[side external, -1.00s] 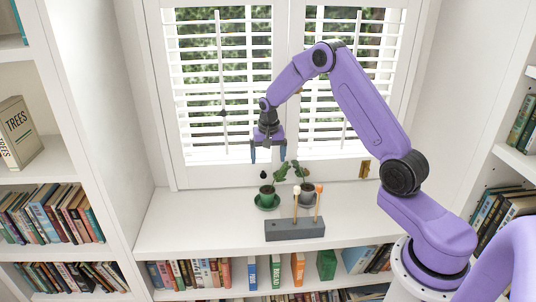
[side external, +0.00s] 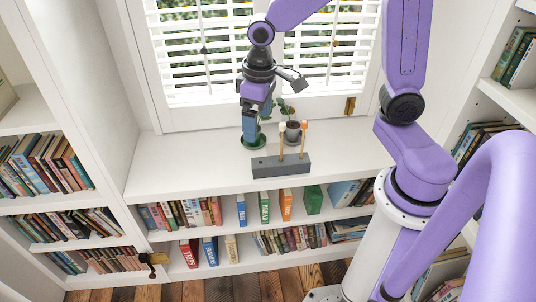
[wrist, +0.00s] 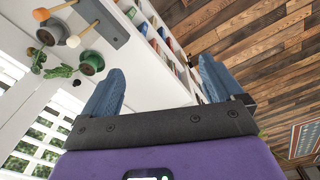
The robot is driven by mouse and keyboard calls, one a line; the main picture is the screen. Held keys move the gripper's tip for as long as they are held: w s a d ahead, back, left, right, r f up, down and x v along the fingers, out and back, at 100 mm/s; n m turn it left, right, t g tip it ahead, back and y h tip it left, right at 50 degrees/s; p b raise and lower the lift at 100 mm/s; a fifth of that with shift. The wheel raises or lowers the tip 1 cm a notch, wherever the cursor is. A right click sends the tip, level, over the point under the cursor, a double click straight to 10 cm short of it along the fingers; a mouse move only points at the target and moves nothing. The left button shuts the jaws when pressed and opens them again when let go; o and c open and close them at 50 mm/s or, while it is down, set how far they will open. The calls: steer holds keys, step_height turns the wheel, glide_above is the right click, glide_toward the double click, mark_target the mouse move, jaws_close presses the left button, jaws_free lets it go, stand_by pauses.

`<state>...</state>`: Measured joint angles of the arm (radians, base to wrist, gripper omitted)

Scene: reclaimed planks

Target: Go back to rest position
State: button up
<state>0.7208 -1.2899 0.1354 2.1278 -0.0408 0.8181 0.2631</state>
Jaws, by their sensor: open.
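My gripper (side external: 250,130) hangs fingers down over the white window ledge (side external: 180,165), in front of the green pot in the side view. In the wrist view its two blue fingers (wrist: 160,86) are apart with nothing between them. A grey block (side external: 281,167) lies on the ledge with upright sticks in it, one with a cream ball head (side external: 282,127) and one with an orange ball head (side external: 304,126). The block (wrist: 105,20) also shows at the upper left of the wrist view, well clear of the fingers.
The green pot (side external: 254,143) is partly hidden behind my gripper. A grey pot with a plant (side external: 292,131) stands to its right. The shuttered window (side external: 185,50) is close behind. Bookshelves (side external: 50,165) flank the ledge. The ledge's left part is bare.

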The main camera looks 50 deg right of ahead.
steer(key=s+d+r+n, duration=0.1)
steer(key=s+n, duration=0.7)
steer(key=s, duration=1)
steer(key=shift+s+r+g, duration=0.25)
steer(key=shift+r+g, duration=0.05)
steer(key=shift+s+d+n, duration=0.3)
steer(key=shift+s+n, duration=0.1)
steer(key=shift+s, duration=0.1)
steer(key=shift+c, duration=0.2)
